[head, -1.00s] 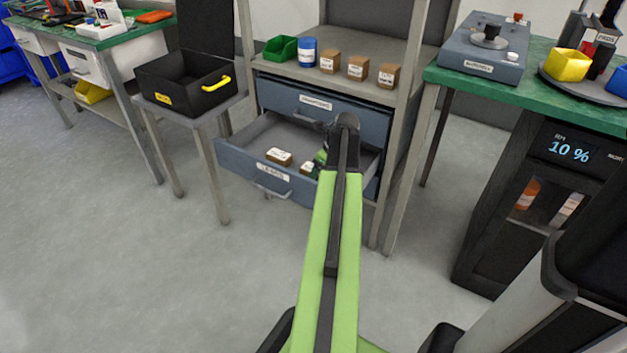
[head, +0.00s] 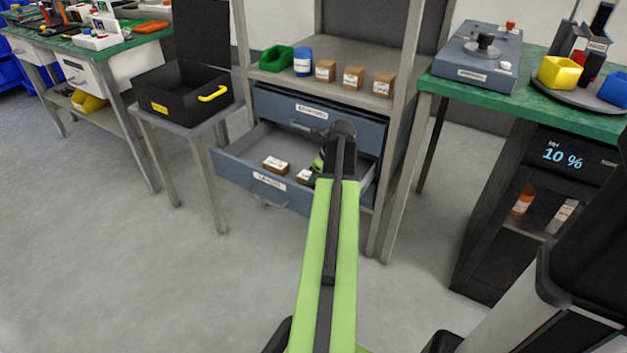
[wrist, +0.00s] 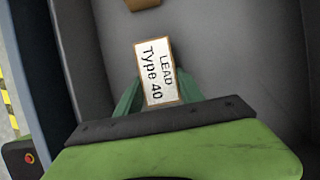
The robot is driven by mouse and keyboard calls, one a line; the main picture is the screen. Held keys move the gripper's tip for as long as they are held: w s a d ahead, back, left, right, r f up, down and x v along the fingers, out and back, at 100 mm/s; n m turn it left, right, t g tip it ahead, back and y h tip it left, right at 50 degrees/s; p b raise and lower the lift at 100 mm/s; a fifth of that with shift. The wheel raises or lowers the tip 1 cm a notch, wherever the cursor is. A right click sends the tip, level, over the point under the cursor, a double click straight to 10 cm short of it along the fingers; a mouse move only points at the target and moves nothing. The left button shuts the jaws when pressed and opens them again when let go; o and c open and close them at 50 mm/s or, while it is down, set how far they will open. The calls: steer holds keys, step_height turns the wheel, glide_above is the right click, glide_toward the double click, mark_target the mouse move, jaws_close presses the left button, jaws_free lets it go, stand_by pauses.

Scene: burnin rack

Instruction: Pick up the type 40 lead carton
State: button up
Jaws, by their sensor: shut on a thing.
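The lead carton labelled "LEAD Type 40" (wrist: 159,72) is in the wrist view, its white label facing up. My gripper (wrist: 158,95) has its green fingers on either side of the carton and is shut on it. In the head view the carton (head: 305,176) shows only partly, beside my arm's end inside the open lower drawer (head: 268,182). My gripper (head: 317,172) is mostly hidden behind my arm there. I cannot tell whether the carton still touches the drawer floor.
Another brown carton (head: 275,165) lies in the drawer, to the left. The upper drawer (head: 310,112) is shut above. Several cartons, a blue can (head: 303,62) and a green bin (head: 276,58) stand on the shelf. A black open box (head: 185,92) stands left of the rack.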

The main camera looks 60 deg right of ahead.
steer(key=p+v, duration=0.3)
steer(key=w+p+v, duration=0.1)
steer(key=v, duration=0.1)
steer(key=shift+s+r+p, duration=0.1)
steer(key=shift+r+p, duration=0.2)
steer(key=shift+p, duration=0.05)
steer(key=s+r+p, duration=0.5)
steer(key=s, duration=0.5)
steer(key=shift+s+a+r+p, duration=0.25)
steer(key=shift+s+r+p, duration=0.05)
steer(key=shift+r+p, duration=0.05)
